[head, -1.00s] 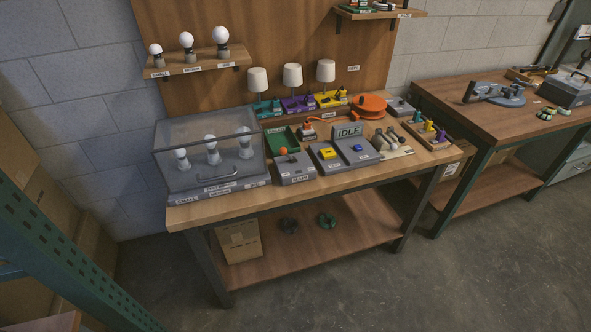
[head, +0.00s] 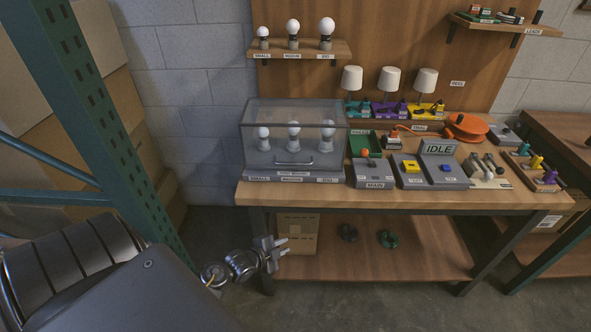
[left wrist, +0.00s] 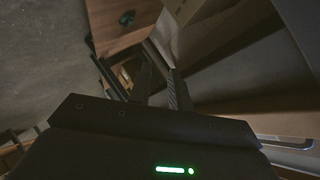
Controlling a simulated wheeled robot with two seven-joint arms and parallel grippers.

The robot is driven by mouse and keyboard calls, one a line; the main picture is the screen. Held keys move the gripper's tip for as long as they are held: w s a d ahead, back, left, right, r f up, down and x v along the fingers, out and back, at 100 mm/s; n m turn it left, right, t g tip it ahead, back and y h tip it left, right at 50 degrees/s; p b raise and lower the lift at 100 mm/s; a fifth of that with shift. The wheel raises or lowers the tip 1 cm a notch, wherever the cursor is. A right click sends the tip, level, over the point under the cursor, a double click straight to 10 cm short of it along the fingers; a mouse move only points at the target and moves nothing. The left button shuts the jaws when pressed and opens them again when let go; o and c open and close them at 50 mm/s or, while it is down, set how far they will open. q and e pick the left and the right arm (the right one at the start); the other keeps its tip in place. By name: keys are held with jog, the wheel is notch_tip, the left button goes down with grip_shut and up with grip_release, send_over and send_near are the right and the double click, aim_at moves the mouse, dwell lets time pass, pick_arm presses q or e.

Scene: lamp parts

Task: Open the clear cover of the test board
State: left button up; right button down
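The test board (head: 262,173) stands at the left end of the workbench. Its clear cover (head: 262,149) is a box with a grey frame, down over three white bulbs in sockets. A metal bar handle (head: 294,162) is on the cover's lower front. My left gripper (head: 279,251) is below the bench top's front edge, in front of the lower shelf, apart from the cover. Its fingers look parted and empty; they also show in the left wrist view (left wrist: 162,92), pointing toward the lower shelf. My right gripper is not in view.
A green metal rack post (head: 95,110) rises at the left, close to my left arm. The bench top (head: 430,202) carries a MAIN switch box (head: 375,174) and an IDLE display (head: 440,147) right of the cover. A cardboard box (head: 298,234) sits on the lower shelf.

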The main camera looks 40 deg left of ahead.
pick_arm(q)
jog(key=w+a+r+m+t, duration=0.1)
jog(key=r+m, duration=0.1)
jog(key=r, duration=0.3)
jog(key=w+a+r+m+t, duration=0.1)
jog(key=r+m, duration=0.1)
jog(key=r, duration=0.4)
jog(key=w+a+r+m+t+b, duration=0.1)
jog(key=r, duration=0.4)
jog(key=shift+a+r+m+t, duration=0.3)
jog(key=shift+a+m+t, duration=0.1)
jog(key=m+t+h, duration=0.2)
jog(key=m+t, duration=0.1)
jog(key=m, duration=0.1)
send_near(295, 164)
jog(key=w+p, duration=0.1)
jog(key=w, duration=0.2)
jog(key=w+p, duration=0.1)
jog(key=w, duration=0.2)
jog(key=w+r, duration=0.1)
jog(key=w, duration=0.2)
jog(key=shift+w+d+p, duration=0.1)
jog(key=shift+d+p, duration=0.3)
jog(key=shift+w+d+f, duration=0.1)
jog(key=shift+w, duration=0.4)
grip_shut()
